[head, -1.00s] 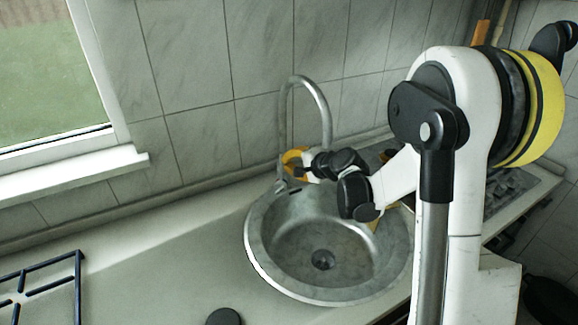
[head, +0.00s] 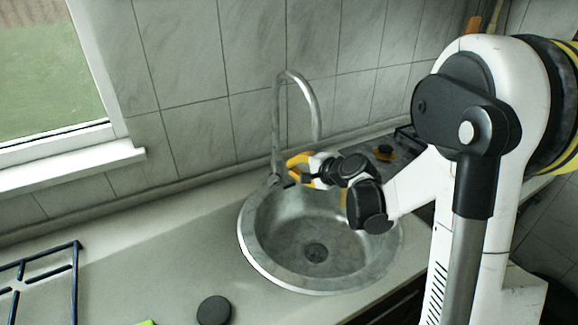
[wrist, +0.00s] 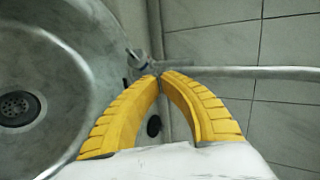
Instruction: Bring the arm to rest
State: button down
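My gripper (head: 290,170) is the yellow-fingered end of my arm. In the head view it hangs over the back of the round metal sink (head: 262,263), close to the faucet (head: 276,125). In the wrist view the two curved yellow fingers (wrist: 160,76) meet at their tips, with nothing seen between them. The faucet pipe (wrist: 250,72) runs behind the fingertips there; I cannot tell whether they touch it. The sink (wrist: 75,50) with its drain is at the left of the wrist view.
A blue-black metal rack (head: 77,270) lies on the counter (head: 130,270) at the left. A dark round disc (head: 214,310) lies in front of the sink, with a bit of something green (head: 147,322) at the bottom edge. A tiled wall and window sill (head: 75,167) bound the back.

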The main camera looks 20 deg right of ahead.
jog(key=r+p+v, duration=0.1)
jog(key=p+v, duration=0.1)
jog(key=v, duration=0.5)
jog(key=s+a+r+n+g+h, duration=0.25)
jog(key=s+a+n, duration=0.35)
jog(key=s, duration=0.4)
jog(key=s+r+n+g+h, duration=0.1)
jog(key=s+n, duration=0.6)
jog(key=s, duration=0.7)
jog(key=shift+s+d+g+h, duration=0.15)
jog(key=shift+s+g+h, duration=0.1)
jog(key=shift+g+h, duration=0.4)
